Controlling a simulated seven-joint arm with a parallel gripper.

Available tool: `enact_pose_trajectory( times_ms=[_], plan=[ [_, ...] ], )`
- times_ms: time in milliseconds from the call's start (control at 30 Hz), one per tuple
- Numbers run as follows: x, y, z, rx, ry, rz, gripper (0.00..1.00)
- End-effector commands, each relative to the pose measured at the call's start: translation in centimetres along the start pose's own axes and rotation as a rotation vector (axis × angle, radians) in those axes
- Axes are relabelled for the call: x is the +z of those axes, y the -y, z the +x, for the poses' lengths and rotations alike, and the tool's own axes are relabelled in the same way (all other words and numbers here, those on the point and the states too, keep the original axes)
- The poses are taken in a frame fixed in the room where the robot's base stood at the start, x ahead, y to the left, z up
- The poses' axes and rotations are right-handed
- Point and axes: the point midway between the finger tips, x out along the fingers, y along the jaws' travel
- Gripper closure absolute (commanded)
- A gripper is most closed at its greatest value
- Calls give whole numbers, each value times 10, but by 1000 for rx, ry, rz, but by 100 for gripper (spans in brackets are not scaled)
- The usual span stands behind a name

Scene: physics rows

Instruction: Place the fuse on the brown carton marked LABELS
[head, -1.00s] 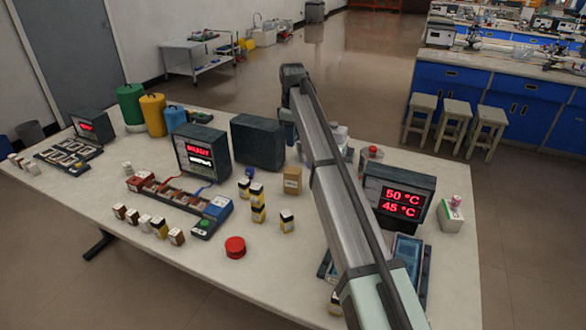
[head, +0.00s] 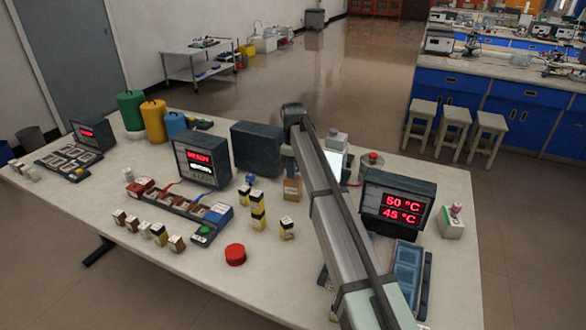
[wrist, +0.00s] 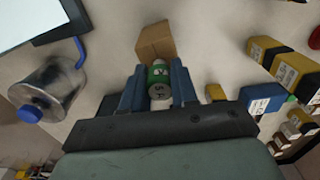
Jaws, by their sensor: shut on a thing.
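My gripper (wrist: 158,88) shows in the wrist view with its two blue fingers shut on the fuse (wrist: 158,76). The fuse is a small cylinder with a green band and a pale, marked end. The brown carton (wrist: 156,42) lies just beyond the fingertips in the wrist view, in line with the fuse. I cannot tell the gap between them. In the head view the carton (head: 292,188) stands on the table beside my arm; its marking is not readable. My gripper and the fuse cannot be made out in the head view.
Yellow-and-black boxes (head: 257,210) and a red button (head: 235,254) are left of the carton. A dark box (head: 257,148) stands behind it. A metal canister with a blue cap (wrist: 48,88) is left in the wrist view. A temperature display (head: 397,203) stands at the right.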

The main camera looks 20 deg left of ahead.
Motion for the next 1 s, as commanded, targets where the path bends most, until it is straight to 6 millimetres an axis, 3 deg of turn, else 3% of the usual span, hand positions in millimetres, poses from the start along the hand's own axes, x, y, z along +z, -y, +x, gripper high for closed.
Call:
enact_pose_trajectory(
  times_ms=[233,267,500,833,1000],
  plan=[
    [0,0,3,-1,0,0,100],
    [0,0,3,-1,0,0,71],
    [0,0,2,0,0,0,48],
    [0,0,-1,0,0,0,46],
    [0,-1,-19,0,0,0,46]
  ],
)
